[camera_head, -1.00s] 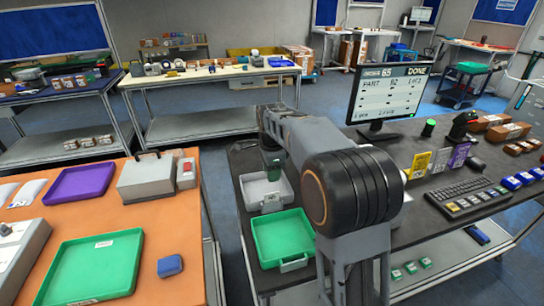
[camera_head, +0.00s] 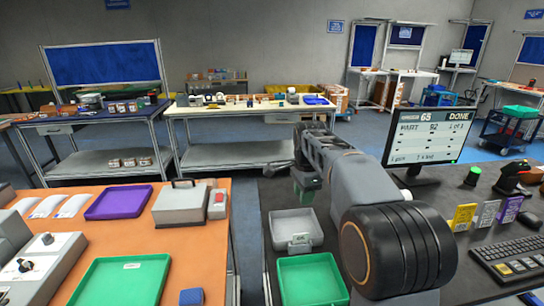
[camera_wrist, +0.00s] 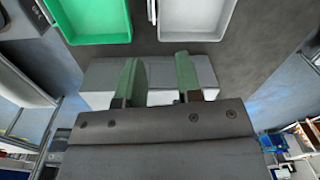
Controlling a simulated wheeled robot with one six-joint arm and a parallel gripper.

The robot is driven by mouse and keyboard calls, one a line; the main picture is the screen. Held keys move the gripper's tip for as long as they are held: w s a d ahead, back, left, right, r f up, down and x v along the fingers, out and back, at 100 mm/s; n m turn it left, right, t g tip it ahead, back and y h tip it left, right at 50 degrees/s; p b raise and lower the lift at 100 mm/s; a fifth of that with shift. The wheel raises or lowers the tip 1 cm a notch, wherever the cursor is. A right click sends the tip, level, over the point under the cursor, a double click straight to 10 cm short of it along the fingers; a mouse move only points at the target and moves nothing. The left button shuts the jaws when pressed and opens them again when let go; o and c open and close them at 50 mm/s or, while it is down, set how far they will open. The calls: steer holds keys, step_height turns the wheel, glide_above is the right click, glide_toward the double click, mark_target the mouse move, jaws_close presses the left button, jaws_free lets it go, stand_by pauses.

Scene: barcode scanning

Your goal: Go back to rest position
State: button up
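My gripper (camera_wrist: 157,78) shows in the wrist view as two green fingers with a clear gap and nothing held between them. In the head view, the gripper (camera_head: 306,186) hangs at the far end of my grey arm, just beyond the grey tray, partly hidden by the arm. The grey tray (camera_head: 297,214) and the green tray (camera_head: 312,262) sit on the dark table. The wrist view shows the green tray (camera_wrist: 94,38) at top left and the grey tray (camera_wrist: 190,62) at top right. A grey and white block shape behind the fingers is unclear.
A monitor (camera_head: 430,133) reading DONE, colored cards (camera_head: 487,215), a scanner (camera_head: 514,175) and a keyboard (camera_head: 515,258) stand right of my arm. The orange table (camera_head: 165,240) at left holds a purple tray (camera_head: 118,202) and another green tray (camera_head: 122,282). An aisle separates the tables.

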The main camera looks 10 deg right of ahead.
steer(key=s+f+n+t, duration=0.1)
steer(key=s+f+n, duration=0.3)
steer(key=s+n, duration=0.4)
steer(key=s+f+n+t, duration=0.2)
steer(key=s+n, duration=0.6)
steer(key=s, duration=0.6)
steer(key=shift+s+f, duration=0.2)
steer(key=shift+f, duration=0.65)
